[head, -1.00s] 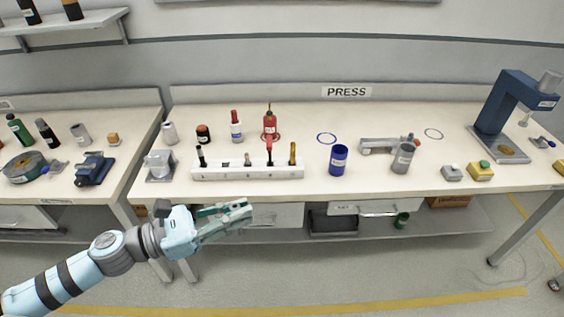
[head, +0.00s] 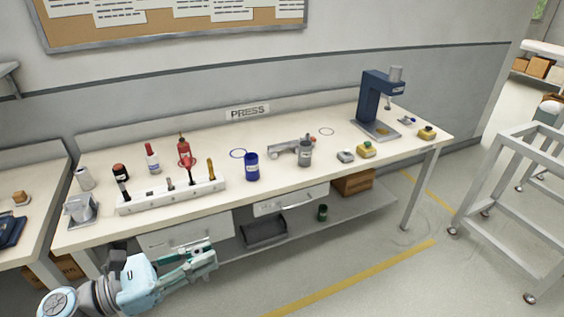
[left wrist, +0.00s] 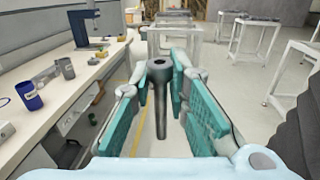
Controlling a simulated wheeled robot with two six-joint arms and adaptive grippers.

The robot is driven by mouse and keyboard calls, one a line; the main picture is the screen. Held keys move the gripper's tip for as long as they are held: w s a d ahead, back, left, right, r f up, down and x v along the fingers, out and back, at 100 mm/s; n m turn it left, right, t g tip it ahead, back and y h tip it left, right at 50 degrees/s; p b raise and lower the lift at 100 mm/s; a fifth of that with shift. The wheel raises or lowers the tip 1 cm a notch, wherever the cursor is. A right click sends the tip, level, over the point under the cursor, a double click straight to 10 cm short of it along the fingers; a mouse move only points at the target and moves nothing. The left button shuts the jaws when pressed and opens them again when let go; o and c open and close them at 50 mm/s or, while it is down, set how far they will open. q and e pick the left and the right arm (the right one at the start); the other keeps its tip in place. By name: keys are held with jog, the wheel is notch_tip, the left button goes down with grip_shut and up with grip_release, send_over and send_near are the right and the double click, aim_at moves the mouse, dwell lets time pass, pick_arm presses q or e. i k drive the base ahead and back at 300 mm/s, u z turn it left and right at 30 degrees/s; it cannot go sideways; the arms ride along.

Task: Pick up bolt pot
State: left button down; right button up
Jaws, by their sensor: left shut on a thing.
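My left gripper (head: 205,262) is in front of the bench, below the top's front edge. In the left wrist view its green-padded fingers (left wrist: 175,100) are shut on a dark grey tool (left wrist: 162,98) with a round, holed head and a narrow shank. Pots that could be the bolt pot are a blue one (head: 251,166) and a grey one (head: 305,151), both upright on the bench top, and a dark green one (head: 322,212) on the lower shelf. I cannot read their labels. The gripper touches none of them. My right gripper is not in view.
A grey metal frame (head: 520,180) stands at right. Floor between is clear.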

aim_at(252, 167)
jog(key=z, duration=0.35)
jog(key=i, duration=0.95)
jog(key=u, duration=0.55)
jog(key=i, duration=0.75)
jog(key=u, duration=0.75)
